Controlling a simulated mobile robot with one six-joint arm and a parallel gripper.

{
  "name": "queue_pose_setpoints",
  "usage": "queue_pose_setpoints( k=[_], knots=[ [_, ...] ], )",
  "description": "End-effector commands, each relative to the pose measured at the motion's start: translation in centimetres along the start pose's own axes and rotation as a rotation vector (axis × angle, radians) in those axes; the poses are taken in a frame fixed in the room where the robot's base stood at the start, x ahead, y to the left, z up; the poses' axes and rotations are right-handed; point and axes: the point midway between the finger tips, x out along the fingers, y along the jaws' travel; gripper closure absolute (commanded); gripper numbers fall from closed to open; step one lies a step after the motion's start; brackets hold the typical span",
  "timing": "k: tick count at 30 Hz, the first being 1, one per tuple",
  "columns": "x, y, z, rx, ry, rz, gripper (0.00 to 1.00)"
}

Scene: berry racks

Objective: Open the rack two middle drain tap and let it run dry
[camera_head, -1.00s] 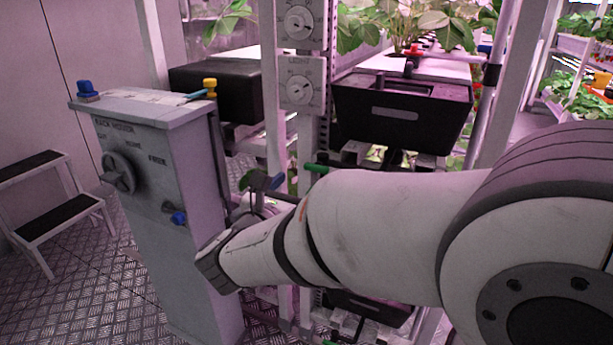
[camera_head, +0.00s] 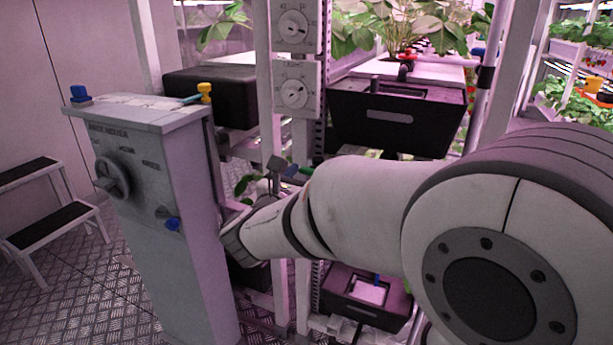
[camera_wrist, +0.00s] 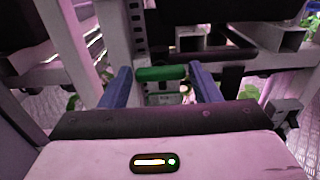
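The tap has a green handle (camera_wrist: 162,73) lying crosswise, with a pale body (camera_wrist: 165,92) below it, in the middle of the wrist view. My gripper (camera_wrist: 160,76) has two blue fingers, spread apart, one on each side of the green handle. A narrow gap seems to show at each end of the handle. My arm hides most of the tap and gripper there. I cannot tell which tap of the rack this is.
A grey control cabinet (camera_head: 185,210) with a round knob stands close left of my arm. White rack posts (camera_head: 268,100) rise behind it. A black planter (camera_head: 390,125) is above my arm, and a lower dark box (camera_head: 365,310) sits below. A step stool (camera_head: 45,215) stands far left.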

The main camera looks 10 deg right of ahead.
Motion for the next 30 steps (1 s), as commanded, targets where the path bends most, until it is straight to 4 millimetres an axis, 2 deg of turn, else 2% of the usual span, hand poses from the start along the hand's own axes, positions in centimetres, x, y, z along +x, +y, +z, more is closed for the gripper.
queue_pose_setpoints(
  k=[1, 10, 20, 30],
  knots=[
    [-0.01, 0.00, 0.00, 0.000, 0.000, 0.000, 0.48],
    [-0.02, 0.01, 0.00, 0.000, 0.000, 0.000, 0.72],
    [-0.03, 0.04, -0.09, -0.049, 0.000, 0.001, 0.72],
    [-0.04, 0.16, -0.15, -0.287, -0.001, 0.003, 0.72]
  ],
)
